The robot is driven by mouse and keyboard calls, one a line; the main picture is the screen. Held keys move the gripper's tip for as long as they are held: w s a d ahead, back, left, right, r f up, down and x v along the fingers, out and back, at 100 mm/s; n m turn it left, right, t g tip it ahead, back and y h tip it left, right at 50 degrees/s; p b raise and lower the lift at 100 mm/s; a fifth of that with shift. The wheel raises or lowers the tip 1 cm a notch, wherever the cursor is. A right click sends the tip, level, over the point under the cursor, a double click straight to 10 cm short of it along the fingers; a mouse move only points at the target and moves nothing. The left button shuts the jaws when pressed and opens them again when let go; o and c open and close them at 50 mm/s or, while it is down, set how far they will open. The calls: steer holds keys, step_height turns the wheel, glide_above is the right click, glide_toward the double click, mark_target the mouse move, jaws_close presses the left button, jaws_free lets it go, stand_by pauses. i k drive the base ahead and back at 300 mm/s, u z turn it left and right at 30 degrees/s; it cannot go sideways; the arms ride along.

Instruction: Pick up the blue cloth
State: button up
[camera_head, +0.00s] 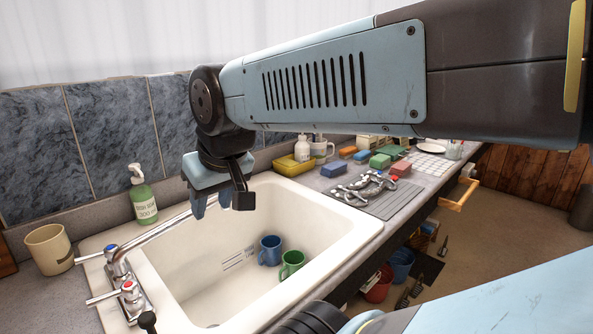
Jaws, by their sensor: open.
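No blue thing that I can clearly make out as a cloth is in view. A small blue block-like item (333,170) lies on the counter behind the grey ribbed mat; it looks more like a sponge. A second small blue item (362,155) lies farther back, too small to tell what it is. My gripper (222,201) is open and empty, pointing down over the back part of the sink, to the left of both blue items and apart from them. My arm crosses the upper right and hides part of the back counter.
The white sink (345,232) holds a blue mug (270,250) and a green mug (292,264). A faucet (160,228), soap bottle (144,197) and beige cup (50,249) stand left. Metal tack (352,190) lies on the mat (397,203). A yellow tray (287,168) sits behind the sink.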

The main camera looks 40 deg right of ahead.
mark_target(335, 168)
steer(key=u, duration=1.3)
steer(key=k, duration=2.05)
steer(key=z, duration=1.65)
steer(key=i, duration=1.45)
steer(key=z, duration=0.05)
